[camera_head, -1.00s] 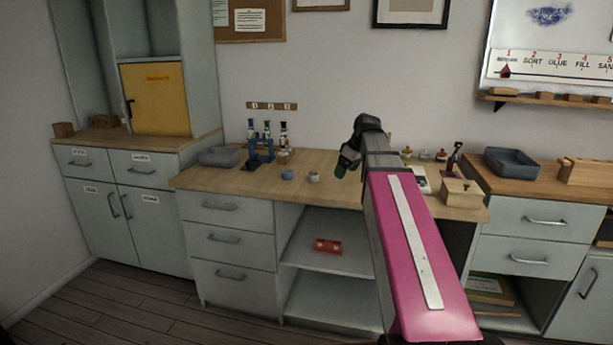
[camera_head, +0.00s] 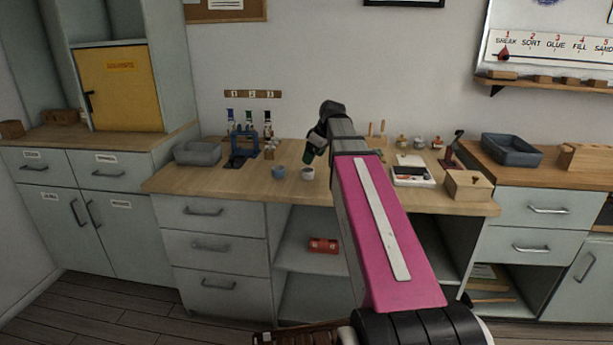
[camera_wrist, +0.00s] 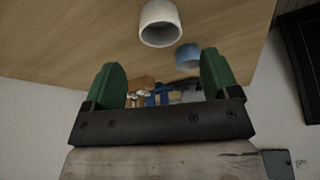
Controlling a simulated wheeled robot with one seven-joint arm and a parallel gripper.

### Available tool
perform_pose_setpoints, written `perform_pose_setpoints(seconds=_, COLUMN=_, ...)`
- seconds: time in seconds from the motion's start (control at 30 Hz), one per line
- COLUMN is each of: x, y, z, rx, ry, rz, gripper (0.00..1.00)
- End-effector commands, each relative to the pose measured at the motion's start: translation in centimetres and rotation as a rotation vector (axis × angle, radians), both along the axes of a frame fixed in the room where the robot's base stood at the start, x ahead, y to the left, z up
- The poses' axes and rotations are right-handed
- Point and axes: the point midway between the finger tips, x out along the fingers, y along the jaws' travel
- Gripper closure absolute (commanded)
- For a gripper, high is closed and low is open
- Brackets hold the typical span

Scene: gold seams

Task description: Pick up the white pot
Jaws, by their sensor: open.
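The white pot (camera_head: 307,173) is a small round cup on the wooden workbench (camera_head: 215,184), just right of a blue pot (camera_head: 278,171). In the wrist view the white pot (camera_wrist: 160,24) is upper middle, beyond the fingers, with the blue pot (camera_wrist: 188,55) beside it. My gripper (camera_head: 309,157) is above the bench, close to the white pot in the head view. In the wrist view its two green fingers (camera_wrist: 163,80) are spread apart with nothing held between them. The gripper's far side is hidden in the head view.
A blue rack with bottles (camera_head: 243,148) and a grey tray (camera_head: 198,153) stand left on the bench. A white tray (camera_head: 412,177) and a wooden box (camera_head: 467,185) stand right. A red object (camera_head: 323,245) lies on the shelf below. Bench front left of the pots is clear.

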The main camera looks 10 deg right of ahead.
Motion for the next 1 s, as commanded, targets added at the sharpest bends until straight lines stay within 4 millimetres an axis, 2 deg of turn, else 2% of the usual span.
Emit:
perform_pose_setpoints(seconds=0.37, x=0.6, y=0.8, z=-2.6, rx=0.0, ry=0.001, rz=0.0, gripper=0.19)
perform_pose_setpoints(seconds=0.63, x=1.3, y=1.7, z=-5.7, rx=0.0, ry=0.0, rz=0.001, gripper=0.19)
perform_pose_setpoints(seconds=0.9, x=1.4, y=1.9, z=-6.1, rx=-0.001, ry=-0.001, rz=0.0, gripper=0.19)
perform_pose_setpoints(seconds=0.93, x=1.4, y=1.9, z=-6.1, rx=-0.001, ry=-0.001, rz=0.0, gripper=0.22)
perform_pose_setpoints(seconds=1.0, x=1.4, y=1.9, z=-6.1, rx=-0.001, ry=-0.001, rz=0.0, gripper=0.45)
